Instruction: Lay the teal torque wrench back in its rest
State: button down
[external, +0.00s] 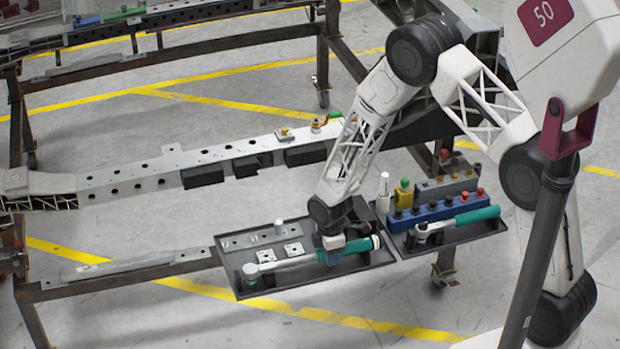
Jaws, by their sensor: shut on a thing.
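A torque wrench with a silver shaft and teal handle (358,246) lies lengthwise along the front of the left dark tray (300,290). Its round head (250,272) is at the tray's left end. My gripper (333,254) reaches down from above and is shut on the wrench near where shaft meets handle. The fingertips are small and partly hidden. I cannot tell whether the wrench touches the tray or is slightly above it, and I cannot make out its rest clearly. A second teal-handled wrench (476,215) lies in the right tray (440,247).
Metal plates (293,249) lie behind the wrench in the left tray. The right tray holds a blue socket rack (428,212), a white bottle (383,190) and a yellow-green bottle (403,193). A long chassis rail (150,182) runs behind the trays. Floor in front is clear.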

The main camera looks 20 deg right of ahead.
jog(key=c, duration=0.6)
grip_release()
jog(key=shift+r, duration=0.1)
jog(key=shift+r, duration=4.35)
jog(key=shift+r, duration=0.1)
